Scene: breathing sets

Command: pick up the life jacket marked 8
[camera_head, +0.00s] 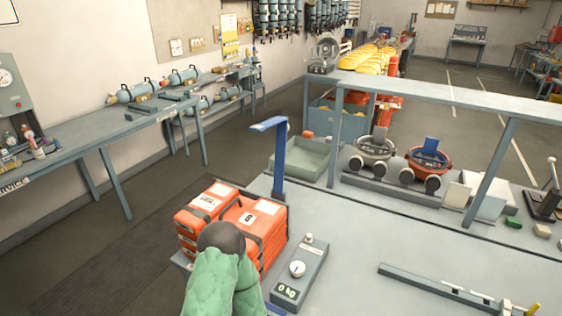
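Orange life jackets with black straps lie at the near left edge of the grey workbench (345,240). The one on the right carries a white patch with a black 8, and this life jacket marked 8 (265,213) lies flat. A second orange bundle with a white label (206,201) lies against its left side. A green, wrinkled form with a dark rounded top (222,275) stands in front and hides their near lower part; I cannot tell what it is. Neither of my grippers can be made out in this view.
A blue post (280,160) rises right behind the jackets. A grey box with a dial and display (299,273) stands to their right. A long metal bar (440,290) lies at the front right. Bench surface between is clear. A raised shelf (430,93) spans the back.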

